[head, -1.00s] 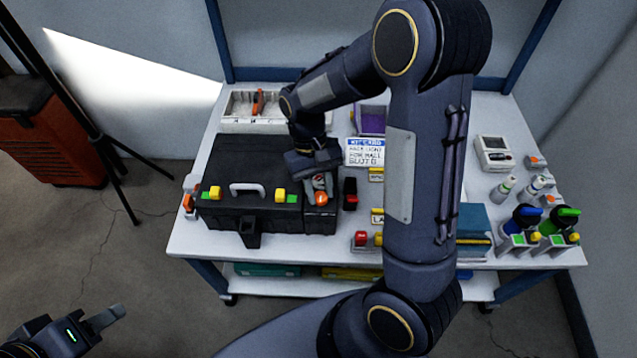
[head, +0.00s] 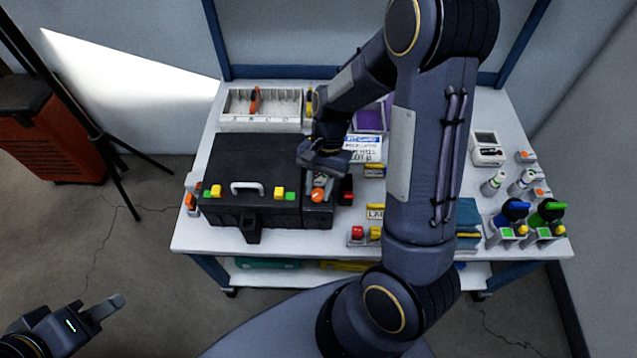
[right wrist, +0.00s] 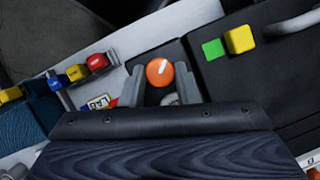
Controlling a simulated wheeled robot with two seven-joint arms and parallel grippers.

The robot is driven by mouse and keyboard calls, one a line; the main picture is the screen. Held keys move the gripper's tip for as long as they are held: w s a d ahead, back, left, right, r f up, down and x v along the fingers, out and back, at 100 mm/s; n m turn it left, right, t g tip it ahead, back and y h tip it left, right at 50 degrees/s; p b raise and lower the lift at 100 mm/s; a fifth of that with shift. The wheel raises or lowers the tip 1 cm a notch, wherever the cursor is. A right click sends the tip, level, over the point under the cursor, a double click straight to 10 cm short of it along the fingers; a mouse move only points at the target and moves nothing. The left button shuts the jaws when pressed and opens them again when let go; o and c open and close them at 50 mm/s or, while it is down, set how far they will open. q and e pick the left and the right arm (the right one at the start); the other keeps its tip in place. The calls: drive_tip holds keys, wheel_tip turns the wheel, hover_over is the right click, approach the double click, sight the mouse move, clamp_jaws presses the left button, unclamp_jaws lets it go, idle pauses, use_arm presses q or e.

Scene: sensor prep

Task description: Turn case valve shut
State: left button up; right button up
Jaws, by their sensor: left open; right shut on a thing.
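The black case (head: 250,165) lies closed on the table, with a pale handle and yellow latches beside green patches. The valve, an orange round knob (head: 318,195) with a white line (right wrist: 160,72), sits on the narrow section at the case's right end. My right gripper (head: 320,178) reaches down over this section. In the right wrist view its two fingers (right wrist: 160,80) stand on either side of the knob and are shut on it. A grey round part (right wrist: 170,100) shows partly between the fingers. My left gripper (head: 105,312) is open and empty, low at the left, away from the table.
A divided white tray (head: 262,122) stands behind the case. A white label card (head: 363,148) and a purple bin are right of my right gripper. Bottles with blue and green tops (head: 548,210) stand at the right.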

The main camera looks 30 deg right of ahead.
drive_tip(key=shift+m, duration=0.4)
drive_tip(key=o, duration=1)
drive_tip(key=shift+c, duration=0.2)
drive_tip(key=p+v, duration=0.1)
drive_tip(key=v, duration=0.6)
drive_tip(key=shift+d+r, duration=0.25)
drive_tip(key=shift+r, duration=0.1)
